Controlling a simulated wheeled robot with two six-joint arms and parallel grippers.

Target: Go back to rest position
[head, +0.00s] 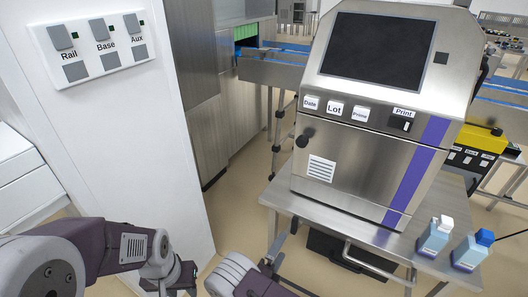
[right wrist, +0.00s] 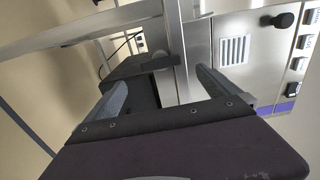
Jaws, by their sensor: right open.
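My left arm comes in from the left at the bottom of the head view. Its dark gripper (head: 178,279) hangs low in front of the white wall, and its fingers are too small and dark to read. My right arm shows at the bottom middle, with its gripper (head: 280,250) close to the left end of the steel table. In the right wrist view the two grey fingers of the right gripper (right wrist: 166,92) are spread apart with nothing held between them. A steel table leg and a dark box show beyond them.
A steel printer cabinet (head: 357,155) stands on the steel table (head: 345,222). Two blue-and-white bottles, one white-capped (head: 435,236) and one blue-capped (head: 472,251), stand at the table's right. A black box (head: 345,250) is below. A switch panel (head: 98,48) is on the white wall at left.

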